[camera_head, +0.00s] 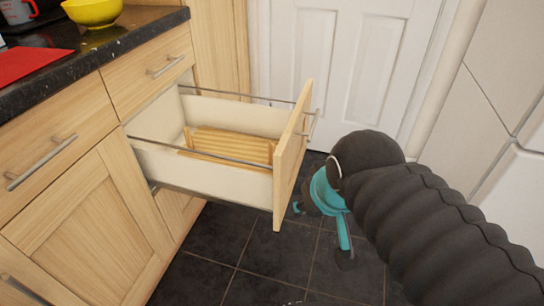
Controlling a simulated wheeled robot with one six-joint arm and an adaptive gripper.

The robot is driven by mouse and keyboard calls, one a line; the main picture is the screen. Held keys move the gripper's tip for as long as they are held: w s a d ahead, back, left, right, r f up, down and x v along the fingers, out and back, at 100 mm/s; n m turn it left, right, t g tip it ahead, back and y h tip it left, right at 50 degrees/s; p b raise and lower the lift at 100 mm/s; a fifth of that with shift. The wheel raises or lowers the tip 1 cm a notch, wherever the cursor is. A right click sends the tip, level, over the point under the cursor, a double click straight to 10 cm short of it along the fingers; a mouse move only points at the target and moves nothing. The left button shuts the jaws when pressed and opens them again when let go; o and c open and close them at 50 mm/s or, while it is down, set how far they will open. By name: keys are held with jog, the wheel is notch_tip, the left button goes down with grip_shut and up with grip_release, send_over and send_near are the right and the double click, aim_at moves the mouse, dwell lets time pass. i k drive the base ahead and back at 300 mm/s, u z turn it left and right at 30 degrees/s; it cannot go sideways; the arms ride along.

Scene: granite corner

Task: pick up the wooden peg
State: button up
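I cannot make out a wooden peg in this view. The pulled-out drawer (205,178) holds a slatted light-wood piece (232,146), and I cannot tell whether a peg lies on or in it. My gripper (321,234), with teal fingers, is just right of the drawer's front panel (290,165), outside the drawer and above the dark floor. Its fingers point down and are spread apart, with nothing seen between them. My dark ribbed arm reaches in from the lower right and hides part of the floor.
The dark granite counter (105,52) at upper left bears a yellow bowl (92,13), a red board (25,63) and a measuring cup (17,11). A white door (345,60) stands behind the drawer. The dark tiled floor (235,250) is clear in front.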

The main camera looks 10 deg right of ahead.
aim_at(271, 145)
jog(key=k, duration=1.2)
jog(key=u, duration=0.6)
jog(key=i, duration=1.35)
jog(key=z, duration=0.45)
